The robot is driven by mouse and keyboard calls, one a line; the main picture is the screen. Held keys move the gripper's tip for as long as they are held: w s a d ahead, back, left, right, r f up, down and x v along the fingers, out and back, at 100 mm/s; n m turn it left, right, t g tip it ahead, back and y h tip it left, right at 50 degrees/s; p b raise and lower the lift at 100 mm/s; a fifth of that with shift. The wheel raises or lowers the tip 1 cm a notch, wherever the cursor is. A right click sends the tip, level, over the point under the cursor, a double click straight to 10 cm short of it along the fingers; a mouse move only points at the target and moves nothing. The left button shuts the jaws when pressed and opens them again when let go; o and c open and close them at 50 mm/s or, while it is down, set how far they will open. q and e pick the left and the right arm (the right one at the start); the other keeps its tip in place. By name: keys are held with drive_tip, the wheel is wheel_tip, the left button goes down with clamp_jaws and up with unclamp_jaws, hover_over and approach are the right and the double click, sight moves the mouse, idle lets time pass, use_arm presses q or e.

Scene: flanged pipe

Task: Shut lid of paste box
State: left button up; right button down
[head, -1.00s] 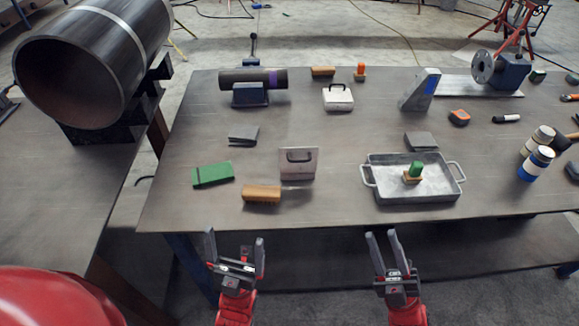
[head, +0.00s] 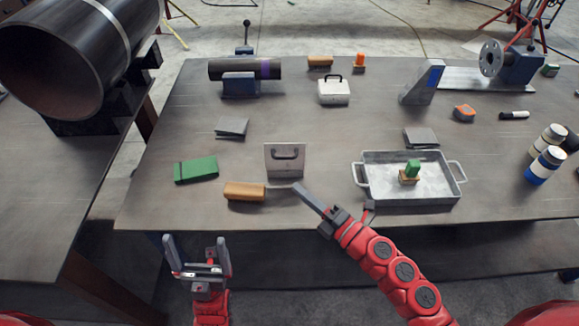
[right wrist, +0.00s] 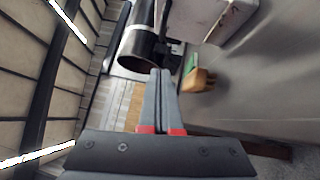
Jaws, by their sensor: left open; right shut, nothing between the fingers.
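The paste box appears to be the grey metal box (head: 284,160) near the table's front left of centre. Its lid stands upright, with a dark handle on the face toward me; the body is mostly hidden. In the right wrist view a pale box-like thing (right wrist: 190,18) at the top may be it, cut off by the edge. My right gripper (head: 302,190) is shut and empty, its fingertips just in front of the box's lower right, near the wooden brush. Its closed fingers also show in the right wrist view (right wrist: 161,75). My left gripper (head: 197,242) is open and empty before the table's front edge.
A wooden brush (head: 244,191) and green box (head: 196,170) lie left of the paste box. A metal tray (head: 440,192) with a green-topped block stands right. A white handled case (head: 334,92) stands behind. A large pipe (head: 75,60) rests at left.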

sight(285, 161)
drive_tip(key=w+a+r+p, duration=0.1)
drive_tip(key=w+a+p, duration=0.1)
drive_tip(key=w, duration=0.4)
drive_tip(key=shift+w+a, duration=0.35)
drive_tip(key=shift+a, duration=0.1)
